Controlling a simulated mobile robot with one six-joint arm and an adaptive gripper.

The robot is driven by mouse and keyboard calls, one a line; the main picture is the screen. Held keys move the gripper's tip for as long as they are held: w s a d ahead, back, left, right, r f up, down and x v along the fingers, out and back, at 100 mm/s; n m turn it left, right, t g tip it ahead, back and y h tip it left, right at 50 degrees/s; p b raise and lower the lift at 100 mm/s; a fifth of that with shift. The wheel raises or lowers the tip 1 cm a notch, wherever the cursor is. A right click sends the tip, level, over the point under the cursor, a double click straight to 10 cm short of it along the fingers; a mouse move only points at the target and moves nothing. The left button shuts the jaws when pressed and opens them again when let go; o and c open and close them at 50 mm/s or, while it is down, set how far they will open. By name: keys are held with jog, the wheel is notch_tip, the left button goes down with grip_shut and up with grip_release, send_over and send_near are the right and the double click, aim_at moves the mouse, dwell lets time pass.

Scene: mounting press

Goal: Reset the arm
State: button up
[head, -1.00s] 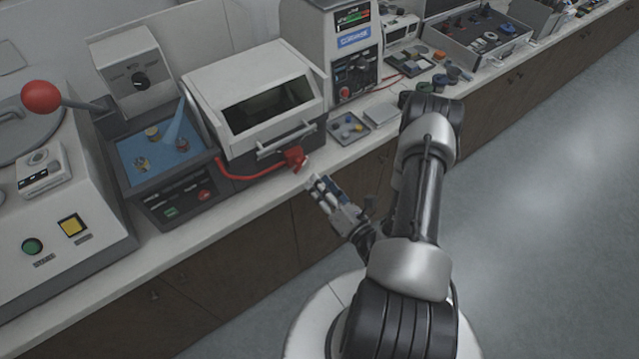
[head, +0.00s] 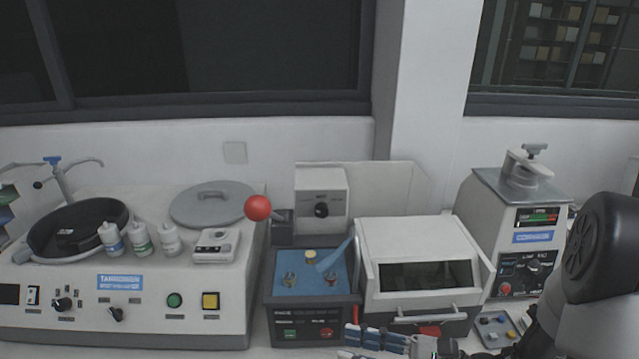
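My gripper (head: 362,343) is at the bottom edge of the head view, in front of the control box and the white hooded press. Its blue-and-grey fingers point left, and the lower one is partly cut off by the frame. A gap shows between the fingers, and I see nothing held there. My arm (head: 590,270) comes in from the right edge, with a large dark joint raised in front of the right-hand machine.
The hooded press (head: 418,240) has its front handle behind my gripper. A blue-topped control box (head: 284,262) and a red ball lever (head: 258,208) stand left of it. A polishing machine (head: 120,300) with bottles fills the left. A grey tray (head: 494,332) lies beside my arm.

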jog(key=s+a+r+n+g+h, duration=0.2)
jog(key=s+n+g+h, duration=0.55)
jog(key=s+n, duration=0.6)
jog(key=d+r+n+t+h, duration=0.6)
jog(key=d+n+t+h, duration=0.1)
jog(key=d+n+h, duration=0.1)
jog(key=shift+w+d+n+h, duration=0.15)
jog(key=shift+d+n+h, duration=0.2)
jog(key=shift+d+h, duration=0.3)
jog(key=shift+d, duration=0.15)
dwell(1.7)
